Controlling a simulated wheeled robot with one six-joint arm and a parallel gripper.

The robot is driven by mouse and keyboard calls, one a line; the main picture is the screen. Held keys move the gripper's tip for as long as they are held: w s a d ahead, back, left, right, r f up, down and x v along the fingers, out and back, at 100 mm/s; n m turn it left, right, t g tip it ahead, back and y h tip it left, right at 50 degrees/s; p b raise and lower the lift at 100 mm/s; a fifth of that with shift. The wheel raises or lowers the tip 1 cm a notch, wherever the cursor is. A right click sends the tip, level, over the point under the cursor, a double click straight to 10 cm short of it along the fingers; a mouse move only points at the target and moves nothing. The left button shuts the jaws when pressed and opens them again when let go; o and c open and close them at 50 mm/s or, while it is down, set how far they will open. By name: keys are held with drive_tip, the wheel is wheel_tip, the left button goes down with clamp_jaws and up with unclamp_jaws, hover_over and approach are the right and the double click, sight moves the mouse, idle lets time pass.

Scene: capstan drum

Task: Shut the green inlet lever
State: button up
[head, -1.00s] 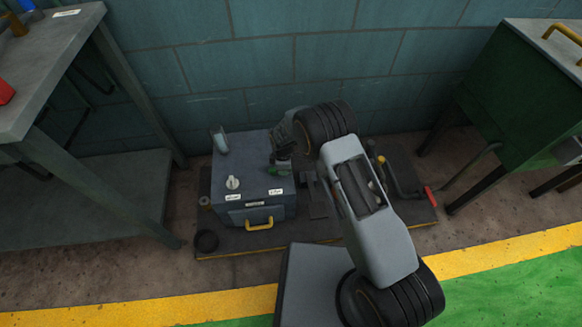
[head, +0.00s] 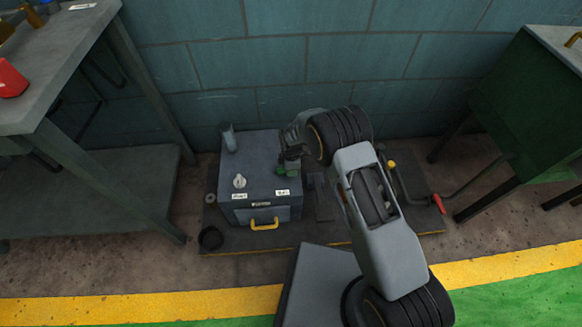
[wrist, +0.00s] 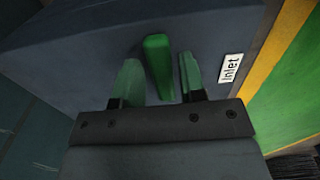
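The green inlet lever (wrist: 158,66) is on the dark blue-grey box (head: 258,164), beside a white label reading "Inlet" (wrist: 231,68). In the wrist view it lies between the two fingers of my gripper (wrist: 160,80), roughly in line with them. Narrow gaps show on both sides, so my gripper looks open around it, not clamped. In the head view my gripper (head: 292,158) is over the right side of the box top, and the green lever (head: 287,170) is partly hidden beneath it.
A white knob (head: 239,181) and a grey cup-like part (head: 229,137) are on the box's left side. A yellow handle (head: 264,224) is on its front. A red-ended crank (head: 438,203) is at right. A workbench (head: 60,75) stands left and a green cabinet (head: 530,105) right.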

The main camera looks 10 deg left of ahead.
drive_tip(key=shift+o, duration=0.9)
wheel_tip(320, 180, up, 14)
drive_tip(key=p, duration=0.4)
drive_tip(key=shift+p, duration=0.35)
drive_tip(key=shift+f, duration=0.1)
drive_tip(key=s+d+r+m+t+p, duration=0.1)
drive_tip(key=d+r+m+p, duration=0.3)
drive_tip(key=r, duration=0.7)
drive_tip(key=s+d+r+m+p, duration=0.1)
drive_tip(key=d+r+m+p, duration=0.1)
drive_tip(key=d+r+p, duration=0.65)
drive_tip(key=d+r+m+t+p, duration=0.1)
drive_tip(key=d+r+m+p, duration=0.2)
drive_tip(key=r, duration=1)
drive_tip(key=s+d+r+m+p, duration=0.6)
drive_tip(key=s+r+p, duration=0.1)
drive_tip(key=r, duration=0.4)
drive_tip(key=s+d+r+m+t+p, duration=0.1)
drive_tip(key=s+d+r+m+p, duration=0.5)
drive_tip(key=s+r, duration=0.3)
drive_tip(key=shift+d+r+m+t+p, duration=0.35)
drive_tip(key=shift+d+r+m, duration=0.15)
drive_tip(key=shift+d+r, duration=0.35)
